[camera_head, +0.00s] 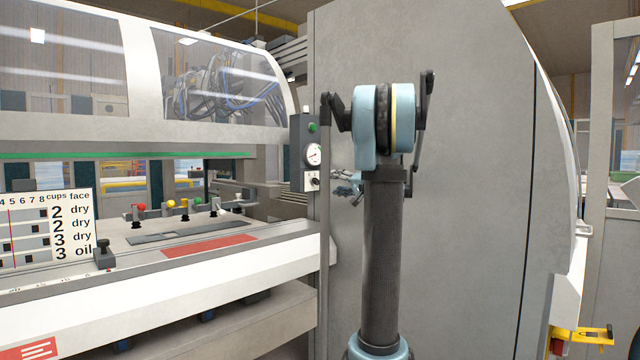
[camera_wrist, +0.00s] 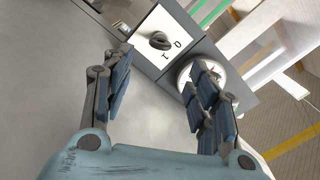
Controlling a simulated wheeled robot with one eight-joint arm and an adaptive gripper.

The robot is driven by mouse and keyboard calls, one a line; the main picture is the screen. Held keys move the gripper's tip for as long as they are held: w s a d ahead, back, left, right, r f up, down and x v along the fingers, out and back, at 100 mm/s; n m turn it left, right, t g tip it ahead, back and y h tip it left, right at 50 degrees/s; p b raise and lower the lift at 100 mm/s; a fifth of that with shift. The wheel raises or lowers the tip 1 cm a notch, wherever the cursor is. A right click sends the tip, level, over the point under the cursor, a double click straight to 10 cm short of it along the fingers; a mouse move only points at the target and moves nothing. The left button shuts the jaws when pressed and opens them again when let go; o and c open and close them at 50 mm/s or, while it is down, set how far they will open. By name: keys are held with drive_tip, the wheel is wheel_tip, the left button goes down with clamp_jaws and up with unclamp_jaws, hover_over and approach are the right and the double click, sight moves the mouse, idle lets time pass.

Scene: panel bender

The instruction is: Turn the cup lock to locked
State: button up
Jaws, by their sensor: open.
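The cup lock looks to be the dark oval knob (camera_wrist: 160,41) on a white plate in the wrist view, with marks like O and I beside it. In the head view the small dark knob (camera_head: 313,183) sits low on the narrow control box. My gripper (camera_wrist: 160,64) is open and empty, its two padded fingers spread wide. The knob lies beyond the fingertips, between their lines, and appears untouched. In the head view my gripper (camera_head: 347,188) shows small, partly hidden behind my arm, just right of the control box.
A round gauge (camera_head: 313,155) and a green button (camera_head: 313,127) sit above the knob. In the wrist view the right finger partly covers the gauge (camera_wrist: 213,70). A large grey machine panel (camera_head: 470,200) stands close behind my arm. A chart board (camera_head: 45,228) stands at left.

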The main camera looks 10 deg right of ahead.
sight(315, 181)
drive_tip(key=x, duration=1)
drive_tip(key=shift+w, duration=0.15)
drive_tip(key=c, duration=1.1)
